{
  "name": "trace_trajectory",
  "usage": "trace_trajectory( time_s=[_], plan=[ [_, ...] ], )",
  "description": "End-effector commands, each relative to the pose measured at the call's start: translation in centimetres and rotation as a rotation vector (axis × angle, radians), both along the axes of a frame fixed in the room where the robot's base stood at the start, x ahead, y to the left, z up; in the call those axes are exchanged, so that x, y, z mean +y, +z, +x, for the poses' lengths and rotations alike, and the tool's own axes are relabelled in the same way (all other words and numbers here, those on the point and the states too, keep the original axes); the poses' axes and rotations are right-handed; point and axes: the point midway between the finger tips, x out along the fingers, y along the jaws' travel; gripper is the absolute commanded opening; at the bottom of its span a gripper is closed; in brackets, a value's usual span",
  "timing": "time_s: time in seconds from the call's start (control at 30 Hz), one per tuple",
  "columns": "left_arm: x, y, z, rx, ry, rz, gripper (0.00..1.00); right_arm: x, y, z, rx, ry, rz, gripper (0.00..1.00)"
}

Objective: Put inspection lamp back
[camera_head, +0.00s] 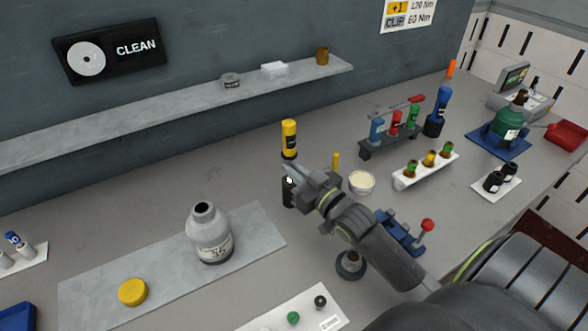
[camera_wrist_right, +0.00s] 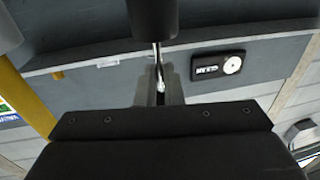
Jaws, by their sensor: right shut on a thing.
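The inspection lamp, as I take it, has a yellow upper body (camera_head: 289,136) with a dark label and a black lower part (camera_head: 288,193). It stands upright in the head view. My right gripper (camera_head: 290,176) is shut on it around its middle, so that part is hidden. In the right wrist view a black cylinder (camera_wrist_right: 153,16) fills the top centre, at the fingers. I cannot tell whether the lamp's lower end touches the table. A dark round holder with a ring-shaped opening (camera_head: 350,264) stands on the table below my right forearm. My left gripper is not in view.
A grey bottle (camera_head: 209,235) and yellow cap (camera_head: 132,292) are on a pale mat (camera_head: 90,290) at left. A cream-filled bowl (camera_head: 362,182), a blue fixture with a red knob (camera_head: 428,225) and a screwdriver rack (camera_head: 372,150) are at right. The table behind the mat is clear.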

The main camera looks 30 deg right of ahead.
Motion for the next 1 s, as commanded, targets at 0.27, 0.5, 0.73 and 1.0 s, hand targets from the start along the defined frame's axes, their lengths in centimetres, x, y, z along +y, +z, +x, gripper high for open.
trace_trajectory(
  time_s=[0.27,0.5,0.73,1.0],
  plan=[
    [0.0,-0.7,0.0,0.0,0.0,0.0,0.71,0.0,-0.8,0.0,-0.001,0.0,0.001,0.0],
    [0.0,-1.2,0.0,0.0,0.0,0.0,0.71,0.0,-1.4,0.0,-0.001,0.0,0.001,0.0],
    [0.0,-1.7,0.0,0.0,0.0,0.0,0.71,0.0,-2.0,0.0,-0.001,0.0,0.0,0.0],
    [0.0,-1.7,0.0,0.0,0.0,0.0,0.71,0.0,-2.0,0.0,-0.001,0.0,0.0,0.33]
  ],
)
